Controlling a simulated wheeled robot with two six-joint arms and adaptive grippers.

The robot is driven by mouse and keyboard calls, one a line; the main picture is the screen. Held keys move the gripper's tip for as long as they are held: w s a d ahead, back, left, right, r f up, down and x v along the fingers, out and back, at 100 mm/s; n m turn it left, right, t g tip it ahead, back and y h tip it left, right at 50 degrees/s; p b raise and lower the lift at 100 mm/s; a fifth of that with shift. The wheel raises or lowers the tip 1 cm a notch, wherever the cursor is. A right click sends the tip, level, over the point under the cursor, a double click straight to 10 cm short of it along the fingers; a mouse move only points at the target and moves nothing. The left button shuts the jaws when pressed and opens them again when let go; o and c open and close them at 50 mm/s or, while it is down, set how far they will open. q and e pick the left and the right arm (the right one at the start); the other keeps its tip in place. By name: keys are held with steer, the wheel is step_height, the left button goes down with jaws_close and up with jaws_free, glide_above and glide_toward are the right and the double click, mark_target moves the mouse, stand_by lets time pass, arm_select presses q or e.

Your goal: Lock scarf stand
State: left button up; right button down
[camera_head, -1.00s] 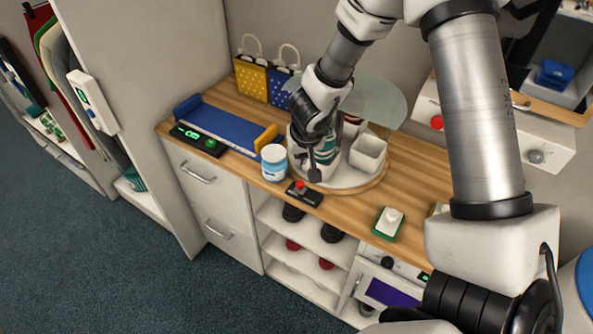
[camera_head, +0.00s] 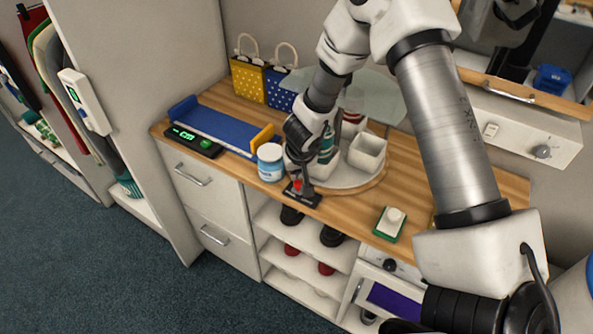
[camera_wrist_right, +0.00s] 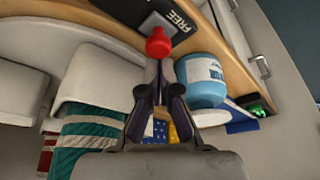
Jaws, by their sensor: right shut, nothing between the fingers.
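The scarf stand (camera_head: 374,184) is a round turntable on the wooden counter, with white cups and rolled striped scarves. A green-and-white scarf (camera_wrist_right: 88,140) shows in the right wrist view. In front of the stand lies a black switch plate (camera_head: 311,201) with a red-knobbed lever (camera_head: 297,184). In the right wrist view the plate (camera_wrist_right: 190,12) reads "FREE", and the red knob (camera_wrist_right: 158,44) is just beyond my fingertips. My right gripper (camera_head: 306,188) is shut and empty, right beside the knob; I cannot tell whether it touches. My left gripper is out of view.
A blue tray (camera_head: 215,124) lies farther left, with gift bags (camera_head: 249,79) behind. A green-based switch (camera_head: 390,222) sits right on the counter. Shoe shelves (camera_head: 300,258) are below.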

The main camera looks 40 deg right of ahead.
steer(key=s, duration=0.1)
steer(key=s+d, duration=0.1)
steer(key=s, duration=0.1)
steer(key=shift+d, duration=0.1)
steer(key=shift+s+d, duration=0.15)
steer(key=shift+s, duration=0.1)
steer(key=shift+w, duration=0.1)
